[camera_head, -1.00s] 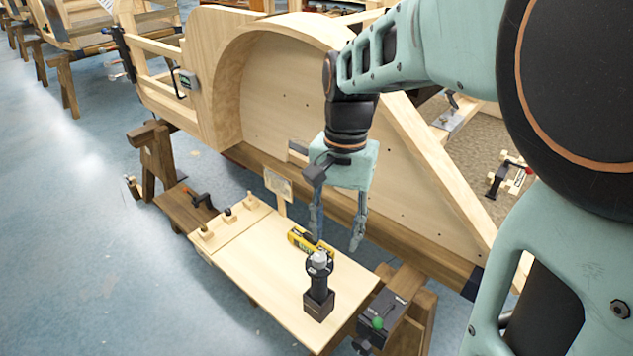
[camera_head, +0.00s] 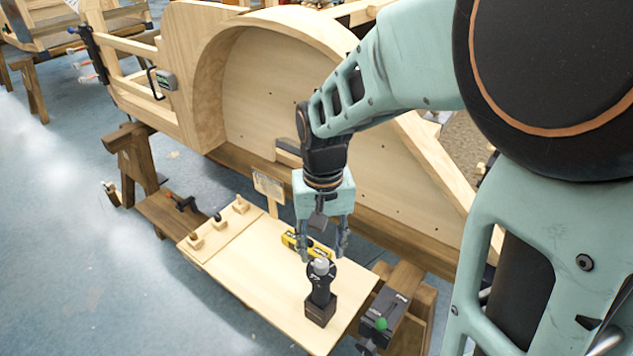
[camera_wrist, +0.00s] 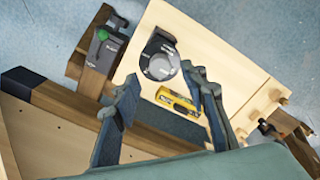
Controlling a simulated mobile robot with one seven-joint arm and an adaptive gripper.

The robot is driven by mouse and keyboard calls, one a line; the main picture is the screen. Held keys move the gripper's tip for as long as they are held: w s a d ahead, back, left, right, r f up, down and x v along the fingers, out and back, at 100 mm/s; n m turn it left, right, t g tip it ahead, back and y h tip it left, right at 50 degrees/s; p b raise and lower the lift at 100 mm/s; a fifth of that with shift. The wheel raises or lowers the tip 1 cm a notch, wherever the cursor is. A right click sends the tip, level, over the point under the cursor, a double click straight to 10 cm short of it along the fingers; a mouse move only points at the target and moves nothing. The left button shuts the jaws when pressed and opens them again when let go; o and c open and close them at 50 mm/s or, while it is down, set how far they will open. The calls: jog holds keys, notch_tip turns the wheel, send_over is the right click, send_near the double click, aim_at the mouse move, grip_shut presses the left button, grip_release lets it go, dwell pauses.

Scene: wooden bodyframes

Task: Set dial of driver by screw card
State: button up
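The driver (camera_head: 319,290) stands upright in a dark block holder on the light wooden board (camera_head: 262,275). Its dial (camera_wrist: 159,64) faces up in the wrist view, a round dark disc with a grey centre; its setting is too small to read. A small card on a post (camera_head: 268,185), likely the screw card, stands at the board's back edge; its writing cannot be read. My gripper (camera_head: 324,255) is open and empty, pointing down just above and behind the driver. In the wrist view its fingers (camera_wrist: 165,100) are spread apart, with the dial beyond them.
A yellow tool (camera_head: 306,246) lies on the board behind the driver. Several wooden pegs (camera_head: 218,227) sit at the board's left end. A dark box with a green button (camera_head: 382,322) is at the right. The large wooden bodyframe (camera_head: 280,90) rises behind.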

aim_at(321, 262)
jog(key=shift+f, duration=1.85)
grip_shut()
